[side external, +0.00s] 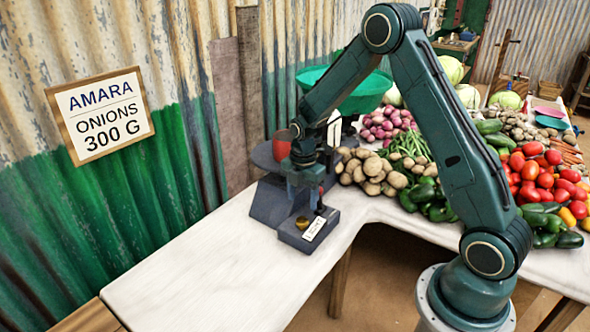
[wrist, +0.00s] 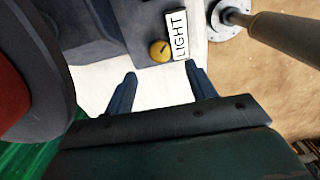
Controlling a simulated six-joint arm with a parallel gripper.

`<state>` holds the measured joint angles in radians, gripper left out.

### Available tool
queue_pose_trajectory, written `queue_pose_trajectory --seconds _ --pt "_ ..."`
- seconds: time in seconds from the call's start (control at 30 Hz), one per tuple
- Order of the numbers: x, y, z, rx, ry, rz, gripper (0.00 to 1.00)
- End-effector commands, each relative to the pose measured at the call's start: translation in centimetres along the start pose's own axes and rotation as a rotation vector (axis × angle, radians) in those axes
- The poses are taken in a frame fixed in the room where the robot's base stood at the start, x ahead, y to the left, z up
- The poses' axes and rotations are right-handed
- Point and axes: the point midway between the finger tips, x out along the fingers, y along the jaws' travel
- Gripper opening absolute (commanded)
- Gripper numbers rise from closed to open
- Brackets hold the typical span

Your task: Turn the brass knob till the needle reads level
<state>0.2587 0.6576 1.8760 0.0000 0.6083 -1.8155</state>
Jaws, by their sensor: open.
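The balance (side external: 268,205) is a dark blue-grey body on the white counter, and it also shows in the wrist view (wrist: 100,30). The brass knob (wrist: 160,51) sits on a low block at its front, beside a white card (wrist: 180,35) reading "LIGHT". In the side view the knob (side external: 302,222) is small, next to the card (side external: 314,229). My gripper (wrist: 160,72) is open and empty, with the knob just beyond its fingertips, roughly centred between them. It does not appear to touch the knob. In the side view my gripper (side external: 306,200) hangs above the block. I cannot make out the needle.
A round dark pan (wrist: 52,60) with a red object (wrist: 12,85) is close at the left in the wrist view. Potatoes (side external: 372,172), onions (side external: 388,122) and tomatoes (side external: 540,175) lie to the right. The near counter (side external: 200,270) is clear. A wall sign (side external: 100,115) reads "AMARA ONIONS 300 G".

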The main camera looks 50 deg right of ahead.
Motion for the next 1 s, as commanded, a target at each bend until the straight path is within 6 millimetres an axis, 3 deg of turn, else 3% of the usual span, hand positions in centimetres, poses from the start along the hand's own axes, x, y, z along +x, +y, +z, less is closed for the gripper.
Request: queue_pose_trajectory --seconds 0.2,0.43,0.63,0.97,1.0 --pt "3.5 -0.1 0.0 0.000 0.001 -0.004 0.56" --pt "6.1 0.0 0.0 0.000 0.001 -0.002 0.56" --pt "7.2 0.0 0.0 0.000 0.000 -0.001 0.56" --pt "7.4 0.0 0.0 0.000 0.000 0.001 0.56" --pt "7.4 0.0 0.0 0.000 0.000 0.001 0.50"
